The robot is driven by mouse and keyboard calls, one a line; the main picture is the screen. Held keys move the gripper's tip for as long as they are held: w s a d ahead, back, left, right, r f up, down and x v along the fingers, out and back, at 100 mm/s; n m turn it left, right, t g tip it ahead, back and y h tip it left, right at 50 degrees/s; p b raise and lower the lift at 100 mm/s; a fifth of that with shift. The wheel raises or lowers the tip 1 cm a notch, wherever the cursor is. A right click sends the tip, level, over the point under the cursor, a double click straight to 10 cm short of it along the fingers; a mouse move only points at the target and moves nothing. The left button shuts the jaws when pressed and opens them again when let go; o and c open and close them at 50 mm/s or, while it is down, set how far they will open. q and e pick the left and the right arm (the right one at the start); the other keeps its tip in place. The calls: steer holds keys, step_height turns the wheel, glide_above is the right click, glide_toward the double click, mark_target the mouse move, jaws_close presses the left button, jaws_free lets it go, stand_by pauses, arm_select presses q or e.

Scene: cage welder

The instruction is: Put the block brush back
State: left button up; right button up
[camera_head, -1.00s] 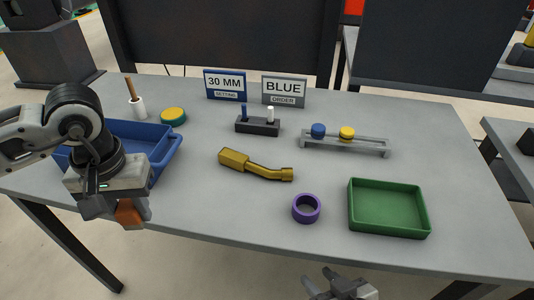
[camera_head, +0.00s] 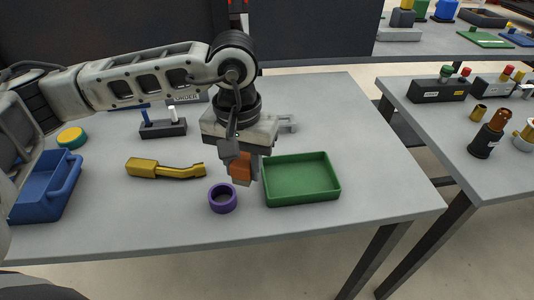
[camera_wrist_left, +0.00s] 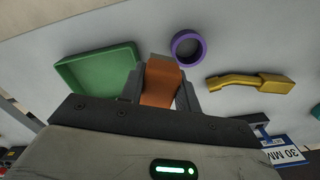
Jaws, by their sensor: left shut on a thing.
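My left gripper (camera_head: 241,172) is shut on an orange-brown block (camera_head: 240,166), which looks like the block brush; no bristles show. It is above the table, between the purple ring (camera_head: 222,199) and the green tray (camera_head: 301,181) in the head view. The left wrist view shows the block (camera_wrist_left: 161,82) between the two fingers, with the green tray (camera_wrist_left: 96,70) to its left and the purple ring (camera_wrist_left: 188,47) beyond it. The green tray is empty. My right gripper is not in view.
A yellow tool with a bent handle (camera_head: 165,169) lies left of the ring. A blue tray (camera_head: 45,190), a yellow-green round item (camera_head: 71,137) and a dark peg stand (camera_head: 163,129) lie further left and back. My left arm hides the back of the table. A second table (camera_head: 455,130) stands right.

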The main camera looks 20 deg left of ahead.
mark_target(232, 163)
arm_select(q)
steer(key=r+n, duration=0.1)
steer(key=r, duration=0.1)
steer(key=s+a+r+n+b, duration=0.1)
steer(key=n, duration=0.1)
steer(key=r+n, duration=0.1)
steer(key=r, duration=0.1)
steer(key=shift+s+a+r+n, duration=0.2)
steer(key=shift+r+n, duration=0.1)
steer(key=shift+n, duration=0.1)
steer(key=w+a+f, duration=0.2)
steer(key=w, duration=0.1)
steer(key=w+a+f, duration=0.5)
steer(key=w, duration=0.1)
steer(key=shift+w+a+f+b, duration=0.3)
steer(key=shift+f+b, duration=0.1)
steer(key=shift+w+a+f, duration=0.2)
steer(key=shift+w+f, duration=0.15)
steer(key=shift+f, duration=0.1)
steer(key=f, duration=0.3)
steer(key=shift+w+a+f, duration=0.15)
steer(key=shift+w+a, duration=0.05)
steer(key=shift+f, duration=0.25)
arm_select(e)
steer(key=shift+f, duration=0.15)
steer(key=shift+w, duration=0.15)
